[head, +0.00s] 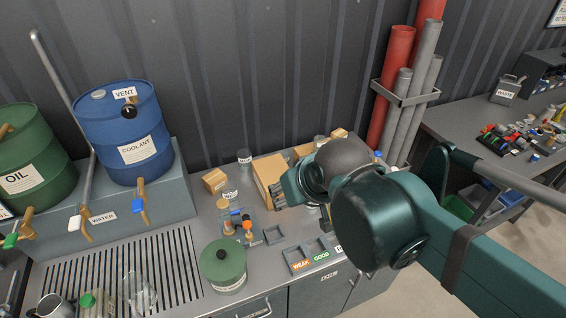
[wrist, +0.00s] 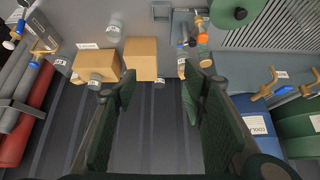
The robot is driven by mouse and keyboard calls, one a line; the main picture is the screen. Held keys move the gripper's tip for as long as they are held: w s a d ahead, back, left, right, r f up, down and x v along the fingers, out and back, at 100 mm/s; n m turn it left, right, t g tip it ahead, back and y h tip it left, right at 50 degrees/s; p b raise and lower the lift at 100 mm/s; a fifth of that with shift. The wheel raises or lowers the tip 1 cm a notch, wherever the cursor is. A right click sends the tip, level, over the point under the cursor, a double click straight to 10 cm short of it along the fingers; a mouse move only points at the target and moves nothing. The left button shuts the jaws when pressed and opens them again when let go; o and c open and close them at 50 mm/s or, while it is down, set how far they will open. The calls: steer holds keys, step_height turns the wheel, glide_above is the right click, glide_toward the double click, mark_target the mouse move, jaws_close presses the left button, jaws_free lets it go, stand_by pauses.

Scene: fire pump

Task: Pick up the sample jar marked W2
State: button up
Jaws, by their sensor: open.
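Several small grey sample jars with white labels stand on the steel bench. In the head view one jar (head: 244,158) is at the back near the wall and another (head: 230,189) is nearer the front. In the wrist view jars show by the left box (wrist: 95,82), above it (wrist: 114,28) and left of my right finger (wrist: 182,68). The labels are too small to tell which is W2. My gripper (head: 279,195) is open and empty over the bench beside a cardboard box. In the wrist view its spread fingers (wrist: 168,76) frame part of a box.
Cardboard boxes (head: 269,174) stand close to my gripper, with a smaller box (head: 214,181) to the left. Trays marked weak and good (head: 299,259) lie in front. A green lidded pot (head: 223,267) and a blue coolant drum (head: 124,132) are left. Red pipes (head: 396,75) stand behind.

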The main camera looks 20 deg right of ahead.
steer(key=w+d+f+m+g+h+b, duration=0.1)
steer(key=w+d+m, duration=0.25)
steer(key=w, duration=1.05)
steer(key=w+d+f+m+g+h+b, duration=0.1)
steer(key=w+d+f+m+g, duration=0.2)
steer(key=w, duration=1.1)
steer(key=w+d+f+m+b, duration=0.1)
steer(key=w+d+f+m, duration=0.2)
steer(key=w+f, duration=0.8)
steer(key=w+d+f+m+g+h+b, duration=0.1)
steer(key=w+d+f+m, duration=0.2)
steer(key=w+d+f, duration=0.4)
steer(key=shift+w+f+g, duration=0.3)
steer(key=shift+w+f, duration=1.65)
steer(key=shift+f, duration=0.55)
steer(key=shift+d+f+m, duration=0.1)
steer(key=shift+m, duration=0.15)
steer(key=shift+x, duration=1.2)
steer(key=shift+x, duration=2.6)
